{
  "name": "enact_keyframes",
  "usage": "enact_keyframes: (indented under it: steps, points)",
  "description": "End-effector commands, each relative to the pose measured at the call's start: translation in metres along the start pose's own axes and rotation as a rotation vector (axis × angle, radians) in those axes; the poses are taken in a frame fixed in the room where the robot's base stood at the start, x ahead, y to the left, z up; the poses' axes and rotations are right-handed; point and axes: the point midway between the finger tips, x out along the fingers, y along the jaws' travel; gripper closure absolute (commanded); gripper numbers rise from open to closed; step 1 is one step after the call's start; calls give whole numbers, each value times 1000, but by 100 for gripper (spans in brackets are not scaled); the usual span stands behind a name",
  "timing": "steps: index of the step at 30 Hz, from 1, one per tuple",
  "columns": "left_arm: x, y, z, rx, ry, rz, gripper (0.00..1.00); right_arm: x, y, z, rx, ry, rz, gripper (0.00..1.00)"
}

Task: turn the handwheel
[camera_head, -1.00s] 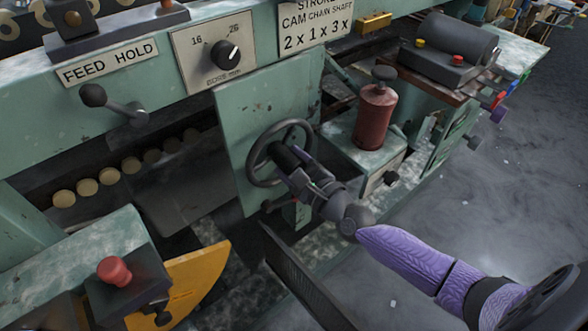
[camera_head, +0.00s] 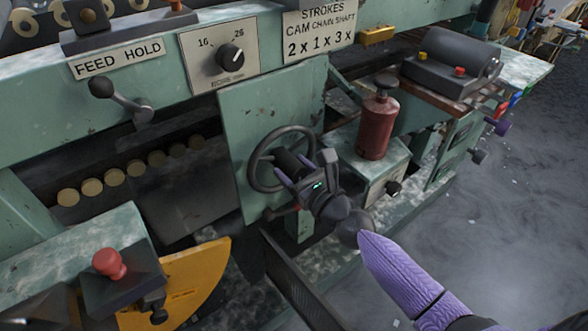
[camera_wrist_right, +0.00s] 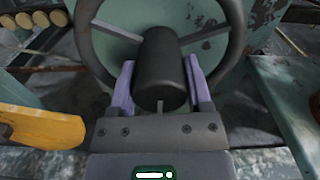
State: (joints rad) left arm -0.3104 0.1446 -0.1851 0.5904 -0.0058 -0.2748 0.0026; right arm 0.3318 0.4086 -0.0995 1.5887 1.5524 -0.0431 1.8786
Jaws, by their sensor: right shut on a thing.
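The dark handwheel (camera_head: 252,172) is mounted on a pale green panel of the machine, near the middle of the head view. Its rim and spokes also show in the right wrist view (camera_wrist_right: 236,35). A thick black hub (camera_wrist_right: 160,65) stands out from its centre. My right gripper (camera_head: 294,172) reaches the wheel from the lower right. In the wrist view its two purple fingers (camera_wrist_right: 160,85) lie on either side of the hub, shut on it. The hub's far end and the fingertips are partly hidden. My left gripper is not in view.
A red canister (camera_head: 376,125) stands right of the wheel. A crank lever (camera_head: 122,103) and a dial knob (camera_head: 231,54) are on the machine face above left. A red button (camera_head: 108,262) and a yellow guard (camera_head: 185,285) are at lower left. The floor at right is open.

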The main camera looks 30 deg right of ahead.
Motion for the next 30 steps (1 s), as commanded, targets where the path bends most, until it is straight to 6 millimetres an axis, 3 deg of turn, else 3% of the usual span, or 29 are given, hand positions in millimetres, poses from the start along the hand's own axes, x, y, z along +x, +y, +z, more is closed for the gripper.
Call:
enact_keyframes:
  steps: [13,14,18,19,27,30]
  points:
    - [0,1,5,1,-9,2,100,-1,1,-2,10,5,1,100]
    - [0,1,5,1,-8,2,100,-1,1,-2,10,5,1,34]
    - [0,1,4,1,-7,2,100,0,1,-2,10,4,1,5]
    - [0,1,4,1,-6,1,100,0,1,-2,9,3,1,1]
    - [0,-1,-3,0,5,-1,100,-1,0,-1,9,2,0,1]
    - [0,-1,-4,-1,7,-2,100,-10,0,-1,9,3,1,1]
